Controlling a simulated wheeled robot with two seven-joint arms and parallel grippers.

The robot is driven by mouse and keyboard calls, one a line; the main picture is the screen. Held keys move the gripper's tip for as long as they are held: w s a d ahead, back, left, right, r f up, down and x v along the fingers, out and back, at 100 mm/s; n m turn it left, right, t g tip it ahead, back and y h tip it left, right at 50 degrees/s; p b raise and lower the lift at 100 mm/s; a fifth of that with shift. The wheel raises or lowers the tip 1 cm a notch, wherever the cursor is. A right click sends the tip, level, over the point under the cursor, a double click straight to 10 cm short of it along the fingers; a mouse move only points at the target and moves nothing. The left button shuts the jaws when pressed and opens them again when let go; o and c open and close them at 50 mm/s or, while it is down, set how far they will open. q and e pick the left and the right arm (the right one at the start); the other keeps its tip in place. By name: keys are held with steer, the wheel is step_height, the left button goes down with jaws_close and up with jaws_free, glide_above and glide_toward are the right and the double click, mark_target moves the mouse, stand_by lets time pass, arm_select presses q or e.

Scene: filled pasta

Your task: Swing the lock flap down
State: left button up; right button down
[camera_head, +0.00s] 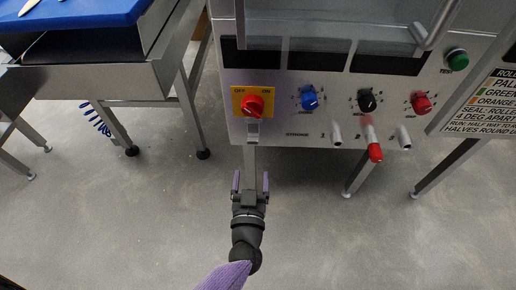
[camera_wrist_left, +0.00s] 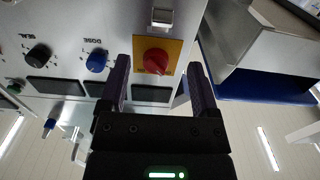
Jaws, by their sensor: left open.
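A red rotary switch (camera_head: 253,104) sits on a yellow plate marked OFF and ON, on the machine's front panel. A small grey metal piece (camera_head: 254,132), which looks like the lock flap, is just below the switch. I cannot tell its exact angle. In the upside-down left wrist view, the metal piece (camera_wrist_left: 162,17) shows above the red switch (camera_wrist_left: 155,61). My left gripper (camera_head: 251,182) is open and empty, in front of and below the metal piece, apart from it. In its wrist view the open fingers (camera_wrist_left: 160,70) frame the switch. My right gripper is not in view.
Blue (camera_head: 309,98), black (camera_head: 368,101) and red (camera_head: 420,102) knobs and a green button (camera_head: 456,57) are to the right on the panel. A red-tipped lever (camera_head: 375,151) sticks out below. A metal table with a blue top (camera_head: 70,16) stands at left.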

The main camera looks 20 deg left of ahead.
mark_target(253, 142)
arm_select(q)
steer(key=b+x, duration=0.2)
steer(key=x, duration=0.3)
steer(key=shift+w+a, duration=0.15)
steer(key=b+x, duration=0.1)
steer(key=x, duration=0.3)
steer(key=shift+r+b, duration=0.15)
steer(key=shift+b, duration=0.2)
steer(key=shift+w+r, duration=0.1)
steer(key=shift+w, duration=0.2)
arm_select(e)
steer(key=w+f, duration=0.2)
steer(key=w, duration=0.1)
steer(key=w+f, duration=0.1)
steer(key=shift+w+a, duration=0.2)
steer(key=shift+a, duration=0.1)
arm_select(q)
steer(key=shift+c, duration=0.2)
